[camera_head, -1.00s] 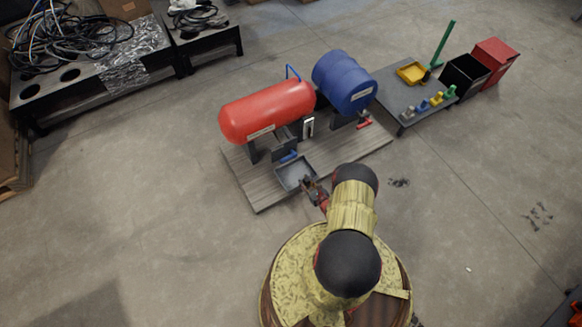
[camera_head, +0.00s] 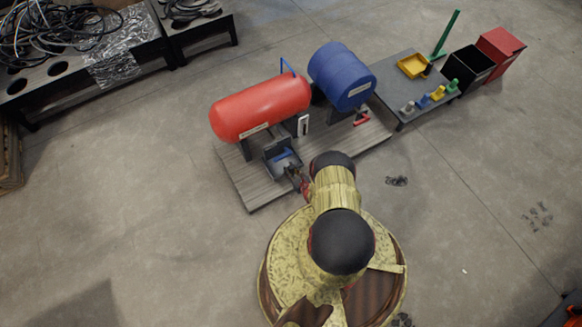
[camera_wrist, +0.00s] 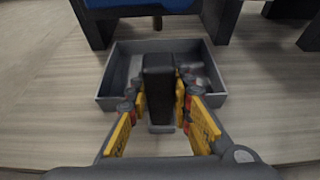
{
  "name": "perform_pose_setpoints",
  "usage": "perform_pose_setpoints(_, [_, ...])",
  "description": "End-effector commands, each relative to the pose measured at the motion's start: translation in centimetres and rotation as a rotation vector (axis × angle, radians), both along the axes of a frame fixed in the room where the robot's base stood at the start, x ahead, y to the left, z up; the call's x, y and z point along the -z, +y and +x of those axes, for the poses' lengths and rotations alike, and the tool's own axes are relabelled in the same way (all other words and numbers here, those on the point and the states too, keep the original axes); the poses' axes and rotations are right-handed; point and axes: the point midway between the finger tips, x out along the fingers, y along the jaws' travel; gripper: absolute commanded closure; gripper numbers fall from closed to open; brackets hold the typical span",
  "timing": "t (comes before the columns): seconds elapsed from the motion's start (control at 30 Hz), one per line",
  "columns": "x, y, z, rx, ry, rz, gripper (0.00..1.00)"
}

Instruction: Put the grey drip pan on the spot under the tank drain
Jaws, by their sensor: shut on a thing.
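The grey drip pan (camera_head: 275,165) is a shallow square tray on the wooden platform, by the front of the red tank (camera_head: 260,108). A blue part (camera_head: 283,153), likely the drain valve, shows over the pan. In the wrist view the pan (camera_wrist: 105,88) lies flat, its inside partly hidden by a dark upright block (camera_wrist: 158,85) at its near side. My gripper (camera_head: 299,178) has its yellow fingers (camera_wrist: 160,108) closed on this block, which seems to be the pan's handle. The marked spot is not visible. Whether the pan touches the platform is unclear.
The wooden platform (camera_head: 243,187) carries the red tank and a blue drum (camera_head: 343,77). Dark supports (camera_wrist: 222,18) stand close beyond the pan. A grey table (camera_head: 395,75) with small coloured items stands at right, with bins behind it.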

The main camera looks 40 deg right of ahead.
Motion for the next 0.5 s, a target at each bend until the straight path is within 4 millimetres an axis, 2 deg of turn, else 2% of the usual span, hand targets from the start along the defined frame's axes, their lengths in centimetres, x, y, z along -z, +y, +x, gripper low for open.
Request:
perform_pose_setpoints(0.3, [0.26,0.04,-0.01,-0.001,-0.001,0.0,1.0])
perform_pose_setpoints(0.33, [0.26,0.06,-0.03,-0.001,0.0,0.001,0.77])
perform_pose_setpoints(0.5, [0.26,0.06,-0.04,-0.001,0.001,0.002,0.67])
